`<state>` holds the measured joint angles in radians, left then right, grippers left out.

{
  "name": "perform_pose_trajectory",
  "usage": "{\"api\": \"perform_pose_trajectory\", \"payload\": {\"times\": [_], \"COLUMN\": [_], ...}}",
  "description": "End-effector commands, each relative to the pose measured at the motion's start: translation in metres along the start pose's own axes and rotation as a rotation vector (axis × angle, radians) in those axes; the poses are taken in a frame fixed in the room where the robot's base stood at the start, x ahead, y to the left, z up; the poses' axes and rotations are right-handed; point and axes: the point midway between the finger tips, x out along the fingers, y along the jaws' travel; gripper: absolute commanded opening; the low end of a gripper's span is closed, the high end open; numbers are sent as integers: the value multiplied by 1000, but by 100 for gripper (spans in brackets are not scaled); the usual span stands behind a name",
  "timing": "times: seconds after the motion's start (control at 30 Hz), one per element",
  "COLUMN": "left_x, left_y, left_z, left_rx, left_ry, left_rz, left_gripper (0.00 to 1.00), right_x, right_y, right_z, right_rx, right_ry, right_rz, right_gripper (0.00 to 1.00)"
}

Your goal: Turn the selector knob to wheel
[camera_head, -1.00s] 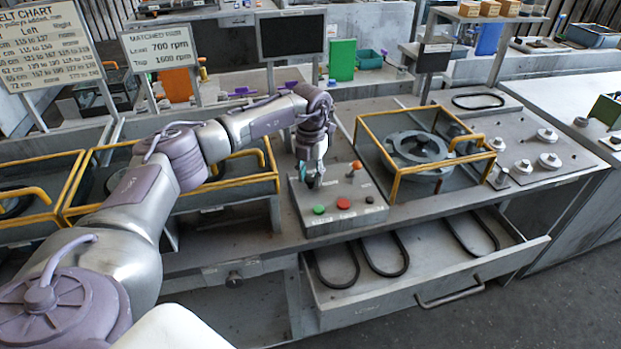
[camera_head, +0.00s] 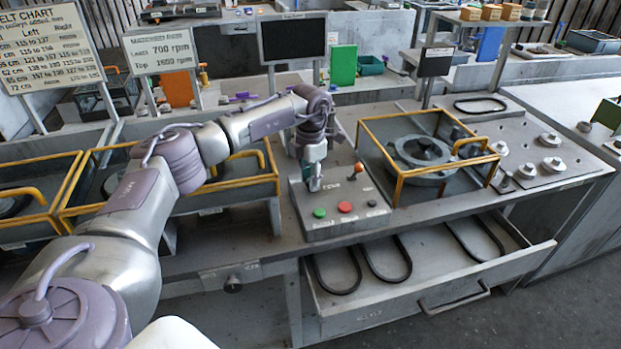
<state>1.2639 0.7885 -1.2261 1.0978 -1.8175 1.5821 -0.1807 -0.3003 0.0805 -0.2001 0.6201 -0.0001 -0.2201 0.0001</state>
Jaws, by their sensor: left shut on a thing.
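A grey control box (camera_head: 343,226) stands on the bench, with a green button (camera_head: 319,212), a red button (camera_head: 345,207) and a small dark button (camera_head: 371,203) on its sloped top. An orange-tipped lever (camera_head: 357,170) stands at the box's upper right. My left gripper (camera_head: 314,184) points down over the upper left of the box, left of the lever. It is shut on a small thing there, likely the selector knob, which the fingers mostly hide. The knob's pointing direction cannot be read. My right gripper is not in view.
A wheel (camera_head: 421,150) sits inside a yellow-framed guard (camera_head: 398,182) right of the box. An open drawer (camera_head: 420,290) with several belts juts out below the bench. Signs and a dark screen (camera_head: 292,38) stand behind.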

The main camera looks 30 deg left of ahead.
Motion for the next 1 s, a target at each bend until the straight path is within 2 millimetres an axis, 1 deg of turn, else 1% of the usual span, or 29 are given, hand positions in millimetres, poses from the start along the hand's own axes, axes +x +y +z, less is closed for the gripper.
{"api": "perform_pose_trajectory", "payload": {"times": [0.03, 0.4, 0.43, 0.57, 0.6, 0.87, 1.0], "left_x": [-3, -3, -3, -3, -2, -2, -12], "left_y": [2, 2, 2, 1, 1, 0, 1], "left_z": [1, 1, 2, 1, 1, 0, 1], "left_rx": [4, 8, 8, 8, 8, 8, 8], "left_ry": [-8, -8, -8, -6, -5, -3, -5], "left_rz": [4, 4, 4, 3, 3, 1, 2], "left_gripper": [0, 0, 36, 57, 59, 59, 59], "right_x": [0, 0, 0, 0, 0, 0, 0], "right_y": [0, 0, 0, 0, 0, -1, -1], "right_z": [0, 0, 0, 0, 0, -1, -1], "right_rx": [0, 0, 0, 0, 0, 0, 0], "right_ry": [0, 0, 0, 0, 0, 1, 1], "right_rz": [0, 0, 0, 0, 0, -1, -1], "right_gripper": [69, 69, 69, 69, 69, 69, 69]}}
